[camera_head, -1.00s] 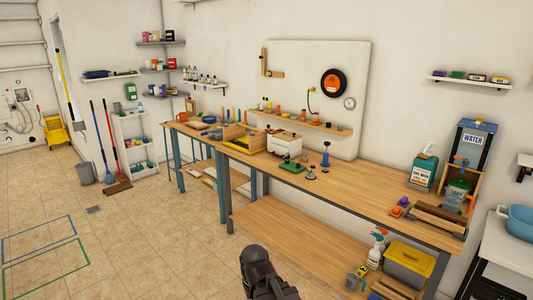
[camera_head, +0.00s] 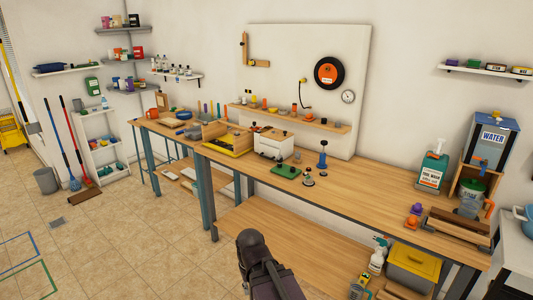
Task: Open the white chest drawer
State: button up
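A small white chest (camera_head: 272,146) stands on the long wooden workbench, just right of the wooden tray with yellow edging. Its front shows a small dark knob; the drawer looks closed, though it is small in view. Dark items rest on its top. A dark part of my own arm rises at the bottom middle, in front of the bench. My gripper's fingers do not show.
The workbench (camera_head: 365,193) has a lower shelf (camera_head: 290,240). A water dispenser (camera_head: 488,145) and soap bottle (camera_head: 432,168) stand at the right end. The tiled floor at left is mostly clear.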

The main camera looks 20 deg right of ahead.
aim_at(270, 152)
jog(key=z, duration=0.4)
jog(key=i, duration=0.75)
jog(key=z, duration=0.7)
jog(key=i, duration=0.35)
jog(key=z, duration=0.1)
